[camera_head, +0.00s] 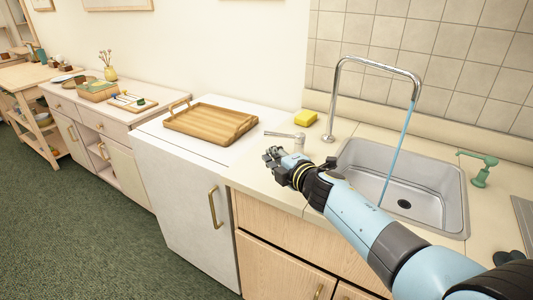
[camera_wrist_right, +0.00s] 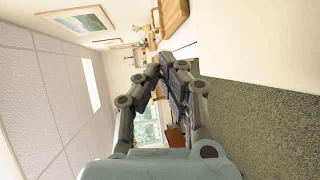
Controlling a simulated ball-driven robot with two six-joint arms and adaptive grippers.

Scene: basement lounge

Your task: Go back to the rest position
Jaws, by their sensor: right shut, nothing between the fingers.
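My right gripper (camera_head: 274,156) is shut and empty, above the counter's front edge to the left of the sink (camera_head: 350,155). Its arm reaches in from the lower right, across the front of the sink. In the right wrist view the fingers of the right gripper (camera_wrist_right: 168,62) meet at the tips with nothing between them. The tap's lever (camera_head: 283,135) shows just behind the gripper; I cannot tell how wide the gap is. A blue stream runs from the tap spout (camera_head: 371,60) into the sink. My left gripper is not in view.
A yellow sponge (camera_head: 306,118) lies behind the lever. A wooden tray (camera_head: 210,123) sits on the white cabinet at left. A green dispenser (camera_head: 484,170) stands right of the sink. A low cabinet (camera_head: 122,113) stands further left. The green carpet (camera_head: 85,230) is clear.

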